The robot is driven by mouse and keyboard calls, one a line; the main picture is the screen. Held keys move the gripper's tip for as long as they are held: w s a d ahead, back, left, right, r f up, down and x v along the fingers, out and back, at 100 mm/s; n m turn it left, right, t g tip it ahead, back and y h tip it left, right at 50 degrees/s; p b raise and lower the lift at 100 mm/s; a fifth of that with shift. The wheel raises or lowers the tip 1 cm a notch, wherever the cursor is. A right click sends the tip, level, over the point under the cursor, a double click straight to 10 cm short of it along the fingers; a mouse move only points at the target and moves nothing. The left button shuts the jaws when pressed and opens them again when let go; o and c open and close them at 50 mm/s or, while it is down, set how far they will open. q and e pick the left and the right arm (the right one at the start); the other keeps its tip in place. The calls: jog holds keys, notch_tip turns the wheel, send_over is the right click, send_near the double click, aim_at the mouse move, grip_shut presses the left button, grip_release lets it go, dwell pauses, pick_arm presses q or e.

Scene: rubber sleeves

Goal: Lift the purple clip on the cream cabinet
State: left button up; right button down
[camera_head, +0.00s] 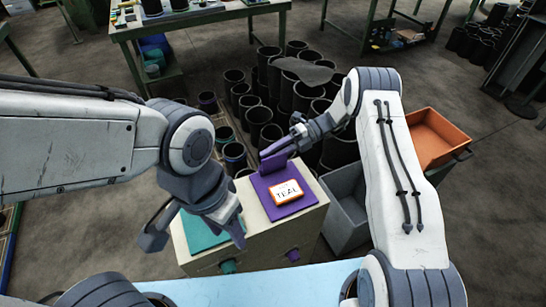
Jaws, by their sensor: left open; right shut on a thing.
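The cream cabinet (255,238) stands in front of me with a purple plate (266,183) and a teal plate (197,233) on top. The purple clip (272,164) is raised at the back edge of the purple plate. My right gripper (277,150) is shut on the clip, reaching in from the right; its fingers hide part of it. A small orange-framed white label reading "TEAL" (286,192) lies on the purple plate. My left gripper (195,238) is open and empty, over the teal plate's left side, its fingers pointing down.
Several black rubber sleeves (259,115) stand on the floor behind the cabinet. A grey bin (345,215) and an orange bin (432,138) are at the right. A green workbench (200,18) is at the back. A light blue surface (250,291) lies in front.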

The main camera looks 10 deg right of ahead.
jog(key=shift+w+m, duration=0.25)
jog(key=shift+m, duration=0.15)
jog(key=shift+g, duration=0.3)
jog(key=c, duration=0.6)
grip_release()
jog(key=shift+f, duration=0.1)
jog(key=shift+w+d+b, duration=0.2)
jog(key=shift+d+b, duration=0.25)
jog(key=shift+b, duration=0.05)
jog(key=b+v, duration=0.3)
jog(key=v, duration=0.5)
jog(key=shift+w+d, duration=0.15)
jog(key=shift+d, duration=0.1)
jog(key=shift+w+d+r, duration=0.1)
jog(key=shift+d+r, duration=0.25)
jog(key=shift+r, duration=0.05)
jog(key=shift+d, duration=0.1)
